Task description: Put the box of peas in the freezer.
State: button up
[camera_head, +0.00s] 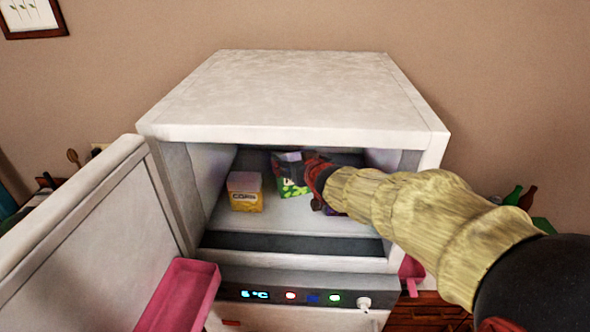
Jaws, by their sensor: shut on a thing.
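A green and white box (290,186), which looks like the box of peas, is inside the open freezer compartment (290,246), toward the back middle. My gripper (300,170) reaches into the compartment from the right and is shut on this box. The gripper hides part of the box, and I cannot tell whether its base touches the compartment floor. The freezer door (85,240) stands open to the left.
A yellow box labelled corn (245,192) stands on the compartment floor left of the peas. A dark item shows partly behind my arm. A panel (300,297) reads a temperature below. Bottles (520,196) stand at right.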

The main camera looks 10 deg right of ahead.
jog(key=shift+w+d+f, duration=0.15)
jog(key=shift+w+d, duration=0.05)
jog(key=shift+w, duration=0.45)
jog(key=shift+w+d+f, duration=0.1)
jog(key=shift+w+d, duration=0.1)
jog(key=shift+w, duration=0.4)
jog(key=shift+f, duration=0.8)
jog(key=shift+s+f+b, duration=0.15)
jog(key=shift+f+b, duration=0.2)
jog(key=shift+f, duration=0.05)
notch_tip(320, 180, down, 4)
jog(key=shift+r, duration=0.15)
jog(key=shift+w, duration=0.25)
jog(key=shift+s, duration=0.1)
jog(key=shift+f+b, duration=0.3)
jog(key=shift+b, duration=0.1)
jog(key=o, duration=2.1)
jog(key=shift+c, duration=0.2)
